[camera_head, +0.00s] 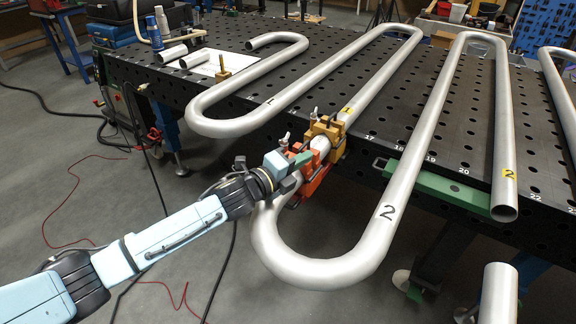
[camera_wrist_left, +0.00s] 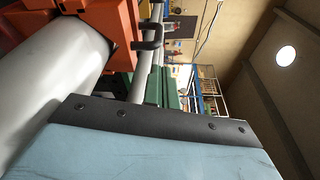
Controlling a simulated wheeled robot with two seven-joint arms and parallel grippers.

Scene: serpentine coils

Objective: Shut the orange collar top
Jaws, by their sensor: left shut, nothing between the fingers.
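The orange collar (camera_head: 314,172) sits around the grey pipe, just in front of a yellow collar (camera_head: 325,136) at the table's front edge. My left gripper (camera_head: 291,166) is at the orange collar's left side, with its fingers against or very near it. Its fingers are together with nothing seen between them. The gripper hides part of the collar, so I cannot tell whether the top is fully down. In the left wrist view the orange collar (camera_wrist_left: 100,22) shows at the upper left beside the pipe (camera_wrist_left: 50,80). My right gripper is not in view.
The black perforated table (camera_head: 300,85) carries several bent grey pipes, and one U-bend (camera_head: 315,270) overhangs its front edge. A green beam (camera_head: 450,188) runs under the pipe at right. Open floor (camera_head: 90,190) lies to the left.

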